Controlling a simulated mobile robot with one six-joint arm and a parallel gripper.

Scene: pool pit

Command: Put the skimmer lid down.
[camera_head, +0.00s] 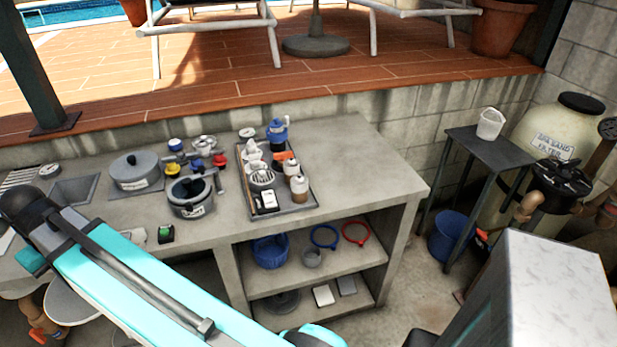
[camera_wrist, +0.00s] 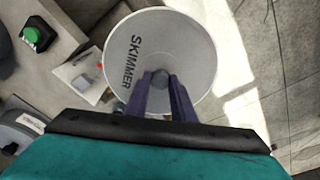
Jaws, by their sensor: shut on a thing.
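In the head view, part of a grey disc that looks like the lid (camera_head: 72,303) shows at the lower left, beside my turquoise arm, in front of the counter (camera_head: 350,150). The arm hides the gripper there. In the wrist view the counter (camera_wrist: 50,60) lies to the left of the lid.
The counter holds a grey pot (camera_head: 135,172), a lidded dark pot (camera_head: 190,197), a full tray (camera_head: 300,208) and a green-buttoned box (camera_head: 166,234). Bare counter shows right of the tray. A side table (camera_head: 490,150) bears a white cup (camera_head: 491,123). Shelves below hold a blue basket (camera_head: 270,252).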

